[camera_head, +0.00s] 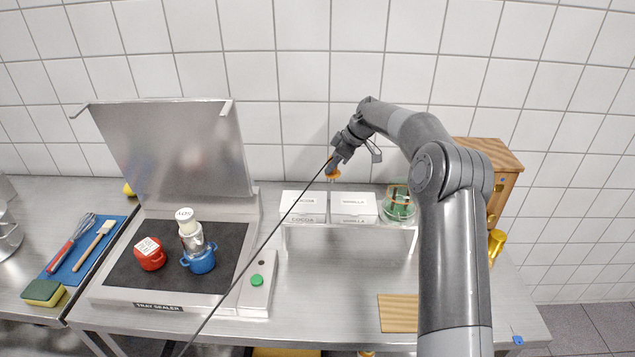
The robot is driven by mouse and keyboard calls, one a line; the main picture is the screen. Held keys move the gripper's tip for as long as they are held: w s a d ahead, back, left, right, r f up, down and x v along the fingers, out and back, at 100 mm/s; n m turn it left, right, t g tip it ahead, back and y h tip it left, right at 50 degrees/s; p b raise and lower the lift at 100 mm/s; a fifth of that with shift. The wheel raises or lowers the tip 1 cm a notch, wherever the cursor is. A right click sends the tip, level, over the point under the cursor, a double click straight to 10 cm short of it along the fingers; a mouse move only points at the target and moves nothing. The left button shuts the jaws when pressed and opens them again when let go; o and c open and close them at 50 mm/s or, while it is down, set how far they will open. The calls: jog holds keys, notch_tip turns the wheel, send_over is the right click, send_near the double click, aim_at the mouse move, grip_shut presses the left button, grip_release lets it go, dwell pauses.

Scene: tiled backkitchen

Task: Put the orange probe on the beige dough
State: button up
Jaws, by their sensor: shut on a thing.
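My gripper (335,165) points down in front of the tiled wall, above the back of the steel counter. It is shut on a small orange thing, which looks like the orange probe (333,175). The probe is held above the raised shelf, over the gap between the two white boxes. Most of its shape is too small to tell. I cannot make out the beige dough; my arm covers part of the counter at right.
White cocoa (303,207) and vanilla (353,208) boxes and a glass bowl with green contents (398,204) stand on the shelf (345,228). A tray sealer (160,299) with raised lid holds red and blue pots. A wooden board (398,312) lies front right. The middle counter is clear.

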jog(key=shift+w+a+x, duration=0.1)
jog(key=shift+a+x, duration=0.05)
jog(key=shift+x, duration=2)
jog(key=shift+w+a+x, duration=0.1)
jog(key=shift+x, duration=2.05)
jog(key=shift+r, duration=0.1)
jog(key=o, duration=1)
